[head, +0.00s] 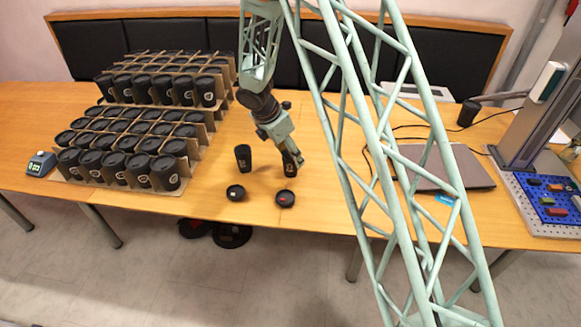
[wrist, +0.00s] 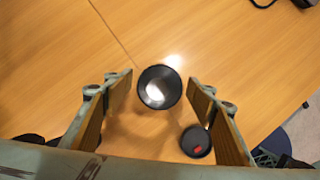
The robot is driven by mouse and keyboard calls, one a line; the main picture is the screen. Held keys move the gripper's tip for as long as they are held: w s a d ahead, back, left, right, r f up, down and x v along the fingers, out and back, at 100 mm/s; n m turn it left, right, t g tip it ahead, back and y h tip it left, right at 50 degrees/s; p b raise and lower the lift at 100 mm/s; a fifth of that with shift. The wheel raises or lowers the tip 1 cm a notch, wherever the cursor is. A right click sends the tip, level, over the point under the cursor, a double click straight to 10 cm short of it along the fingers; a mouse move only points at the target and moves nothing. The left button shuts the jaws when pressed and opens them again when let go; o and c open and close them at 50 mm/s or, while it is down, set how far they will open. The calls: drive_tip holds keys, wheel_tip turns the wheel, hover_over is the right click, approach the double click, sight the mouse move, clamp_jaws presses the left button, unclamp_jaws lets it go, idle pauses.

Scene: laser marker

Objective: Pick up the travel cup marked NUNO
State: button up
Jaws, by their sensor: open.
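A black open-topped travel cup (wrist: 158,88) stands upright between and slightly beyond my open fingers in the wrist view. It is partly hidden by my gripper (head: 290,160) in the head view, where a pale mark shows on its side, too small to read. In the wrist view my gripper (wrist: 162,100) has one finger on each side of the cup, with gaps to both. A second black cup (head: 243,158) stands upright to the left; I cannot read a name on it. A black lid with a red mark (head: 285,198) lies in front of my gripper; it also shows in the wrist view (wrist: 196,142).
Another black lid (head: 236,192) lies near the table's front edge. Racks of many black cups (head: 130,150) fill the left. A laptop (head: 440,167) and the marker machine with a blue board (head: 553,200) stand on the right.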

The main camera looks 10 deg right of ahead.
drive_tip(key=shift+c, duration=0.2)
drive_tip(key=c, duration=0.7)
drive_tip(key=shift+o, duration=0.2)
drive_tip(key=shift+r, duration=0.1)
drive_tip(key=s+r, duration=0.2)
drive_tip(key=s, duration=0.6)
drive_tip(key=s+a+r, duration=0.1)
drive_tip(key=s+r, duration=0.1)
drive_tip(key=s, duration=0.6)
drive_tip(key=shift+r+p, duration=0.35)
drive_tip(key=shift+r, duration=0.05)
